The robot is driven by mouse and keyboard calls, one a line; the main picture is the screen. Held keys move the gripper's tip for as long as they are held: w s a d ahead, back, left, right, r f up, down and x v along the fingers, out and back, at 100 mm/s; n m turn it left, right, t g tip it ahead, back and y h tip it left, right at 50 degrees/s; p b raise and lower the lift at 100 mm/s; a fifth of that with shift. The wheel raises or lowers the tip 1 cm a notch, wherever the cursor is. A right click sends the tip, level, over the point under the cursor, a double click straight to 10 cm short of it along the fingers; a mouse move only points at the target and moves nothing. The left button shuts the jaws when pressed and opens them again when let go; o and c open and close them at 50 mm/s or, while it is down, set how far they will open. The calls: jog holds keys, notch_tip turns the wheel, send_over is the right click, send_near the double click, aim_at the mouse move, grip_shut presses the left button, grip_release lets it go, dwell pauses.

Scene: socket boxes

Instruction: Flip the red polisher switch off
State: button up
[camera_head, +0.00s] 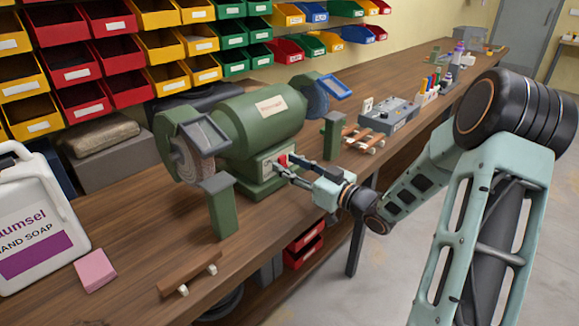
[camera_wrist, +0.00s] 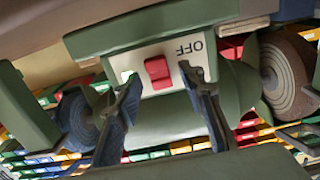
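The green polisher (camera_head: 262,120) stands on the wooden bench, with a wheel at each end. Its red switch (camera_head: 283,160) sits on a pale plate on the front of the base. In the wrist view, which is upside down, the red switch (camera_wrist: 158,72) shows beside an inverted "OFF" label (camera_wrist: 188,48). My gripper (camera_head: 287,170) is at the plate, and in the wrist view (camera_wrist: 159,76) its two fingers are spread, one tip to each side of the switch. The gripper holds nothing. I cannot tell whether a tip touches the plate.
A green post (camera_head: 220,206) and a second post (camera_head: 332,135) flank the front of the polisher. A grey control box (camera_head: 388,115) stands right. Colored bins line the wall.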

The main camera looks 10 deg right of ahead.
jog(key=shift+c, duration=0.4)
grip_shut()
jog(key=shift+f+b, duration=0.3)
jog(key=shift+b, duration=0.4)
jog(key=shift+f+t+y+b, duration=0.25)
jog(key=shift+t+y+b, duration=0.2)
jog(key=shift+b, duration=0.7)
jog(key=t+y+b, duration=0.1)
jog(key=b, duration=0.1)
jog(key=shift+t+b, duration=0.25)
jog(key=shift+b, duration=0.15)
jog(key=shift+r, duration=0.2)
jog(key=shift+o, duration=0.4)
grip_release()
